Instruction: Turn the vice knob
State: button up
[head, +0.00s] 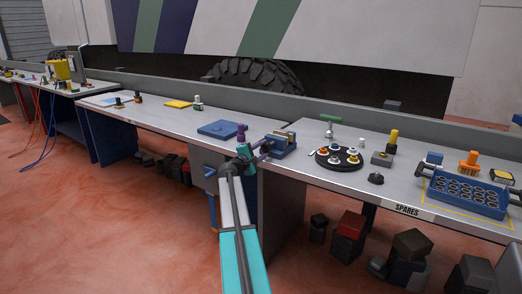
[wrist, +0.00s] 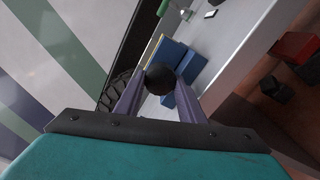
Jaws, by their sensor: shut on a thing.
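The blue vice (head: 283,146) stands at the front edge of the bench, left of the SPARES label. Its blue body also shows in the wrist view (wrist: 187,67), behind the knob. The round black vice knob (wrist: 160,79) sits between the two purple fingers of my gripper (wrist: 160,85), one finger on each side. My gripper (head: 254,146) reaches the vice from its left side in the head view and is shut on the knob. In the head view the knob is small and mostly hidden by the fingers.
A blue flat block (head: 217,129) lies left of the vice. A black round tray (head: 338,159) with several coloured pieces and a blue rack (head: 468,196) stand to the right. Dark blocks (head: 348,230) lie under the bench. A truck (head: 330,35) stands behind.

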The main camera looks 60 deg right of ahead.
jog(key=shift+s+d+r+n, duration=0.1)
jog(key=shift+s+d+n, duration=0.1)
jog(key=shift+n, duration=0.3)
jog(key=o, duration=1)
jog(key=shift+o, duration=0.2)
jog(key=shift+w, duration=0.1)
jog(key=shift+a, duration=0.1)
jog(key=a+b, duration=0.1)
jog(key=a, duration=1.2)
jog(key=shift+a, duration=0.35)
